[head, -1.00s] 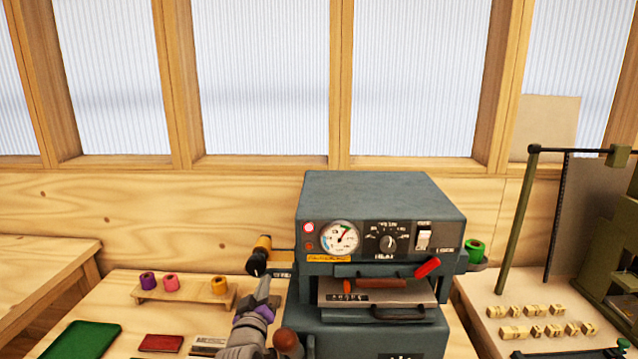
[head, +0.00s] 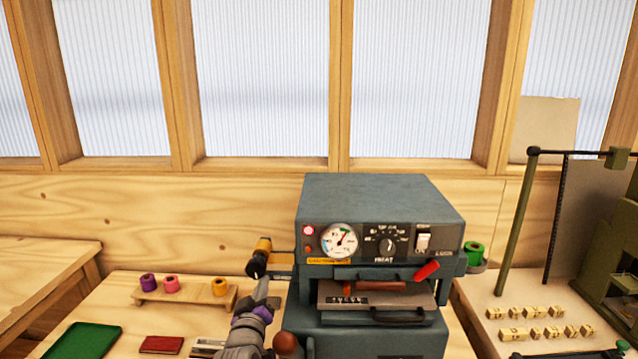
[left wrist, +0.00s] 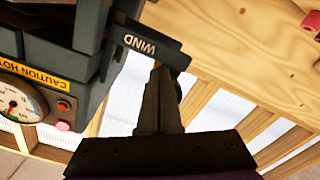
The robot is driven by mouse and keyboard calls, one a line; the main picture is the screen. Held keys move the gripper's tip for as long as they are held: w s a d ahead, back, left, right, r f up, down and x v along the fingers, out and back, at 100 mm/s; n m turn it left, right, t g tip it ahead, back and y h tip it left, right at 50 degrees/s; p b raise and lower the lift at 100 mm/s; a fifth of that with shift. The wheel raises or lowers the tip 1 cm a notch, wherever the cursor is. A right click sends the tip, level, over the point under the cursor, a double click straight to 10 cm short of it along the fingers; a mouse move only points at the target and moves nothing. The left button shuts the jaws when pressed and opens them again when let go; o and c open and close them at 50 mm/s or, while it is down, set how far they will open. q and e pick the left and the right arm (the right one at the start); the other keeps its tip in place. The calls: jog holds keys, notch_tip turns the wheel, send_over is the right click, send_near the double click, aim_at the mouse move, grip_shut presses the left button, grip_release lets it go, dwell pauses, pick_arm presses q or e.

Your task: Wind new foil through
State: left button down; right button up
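A grey foil press (head: 380,200) stands on the bench, with a gauge, a heat dial and a switch on its front. An orange foil roll (head: 264,246) sits on its left side, with a dark knob (head: 257,266) below it. A bracket marked WIND (left wrist: 150,45) is close beside my fingers in the left wrist view. My left gripper (head: 262,288) reaches up to the knob from below. Its fingertips (left wrist: 163,75) look close together, but the grip is hidden. A green roll (head: 474,249) sits at the press's right side. My right gripper is not visible.
A wooden rack (head: 185,297) holds purple, pink and yellow rolls at the left. A green tray (head: 84,341) and a dark red block (head: 161,344) lie in front. A brown ball handle (head: 286,344) is just right of my left wrist. Small wooden blocks (head: 540,312) lie right.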

pick_arm(q)
jog(key=shift+a+f+p, duration=0.1)
jog(key=shift+a+p, duration=0.25)
jog(key=shift+f, duration=0.1)
dwell(0.3)
jog(key=s, duration=0.6)
jog(key=shift+f+b, duration=0.3)
jog(key=shift+b, duration=0.05)
